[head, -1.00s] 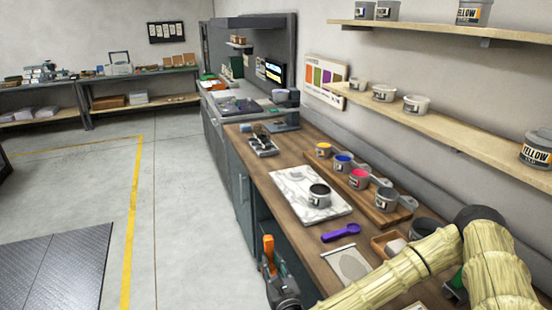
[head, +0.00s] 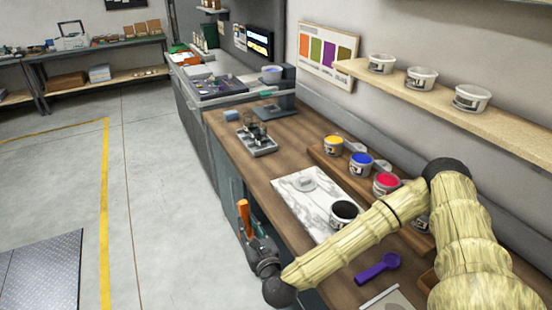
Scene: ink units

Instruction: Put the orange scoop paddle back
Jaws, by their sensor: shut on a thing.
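The orange scoop paddle (head: 243,216) shows as an orange upright piece in my gripper (head: 250,238). My gripper is shut on it, low beside the left front edge of the wooden counter (head: 232,162), over the floor side. The paddle's lower part is hidden by the fingers. A purple scoop (head: 378,268) lies on the counter at the near right. A wooden rack (head: 322,153) holds ink pots: yellow (head: 333,145), blue (head: 361,163) and red (head: 386,183). My arm hides the rack's near end.
A marble slab (head: 290,184) bears a pot of black ink (head: 343,213). A grey tray (head: 258,146) with small items stands farther back on the counter. A wall shelf (head: 450,112) with tubs overhangs on the right. The floor at left is clear.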

